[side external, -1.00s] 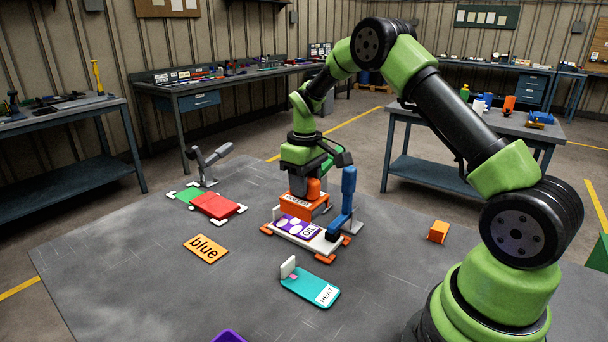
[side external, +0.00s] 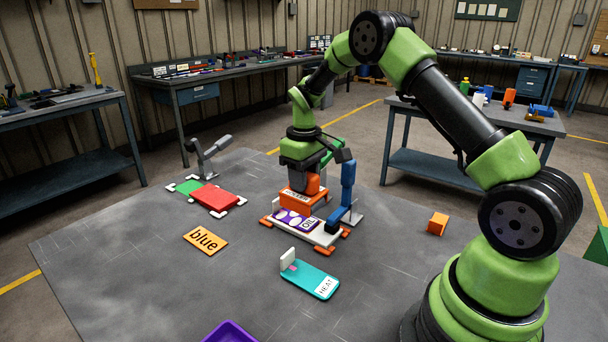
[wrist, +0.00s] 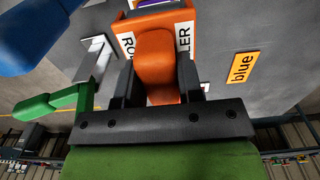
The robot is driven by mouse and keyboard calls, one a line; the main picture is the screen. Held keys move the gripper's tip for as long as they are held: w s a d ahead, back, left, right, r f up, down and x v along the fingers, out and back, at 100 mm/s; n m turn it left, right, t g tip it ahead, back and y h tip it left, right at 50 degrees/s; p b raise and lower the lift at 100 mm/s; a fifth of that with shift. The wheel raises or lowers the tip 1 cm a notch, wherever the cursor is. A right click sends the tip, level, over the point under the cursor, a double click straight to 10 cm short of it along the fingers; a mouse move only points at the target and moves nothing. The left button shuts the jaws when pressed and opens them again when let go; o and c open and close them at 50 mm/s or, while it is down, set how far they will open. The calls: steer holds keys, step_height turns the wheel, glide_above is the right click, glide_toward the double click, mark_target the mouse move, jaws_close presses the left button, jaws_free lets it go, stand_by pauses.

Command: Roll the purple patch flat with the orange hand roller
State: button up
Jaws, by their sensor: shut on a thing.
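My gripper (side external: 304,184) points down and is shut on the upright handle of the orange hand roller (side external: 294,201). In the wrist view, the handle sits between the two dark fingers of my gripper (wrist: 156,80), and the orange roller body (wrist: 158,20) lies beyond, with white lettered labels.
A blue lever (side external: 347,184) stands at the plate's right. A teal HEAT pad (side external: 308,277) lies in front. An orange cube (side external: 438,222) is right, a purple bin (side external: 230,332) nearest.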

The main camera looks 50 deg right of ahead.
mark_target(295, 192)
steer(key=shift+f, duration=2.15)
steer(key=shift+w, duration=0.65)
steer(key=shift+w+f, duration=0.1)
steer(key=shift+w, duration=0.5)
steer(key=shift+s, duration=0.55)
stand_by(0.5)
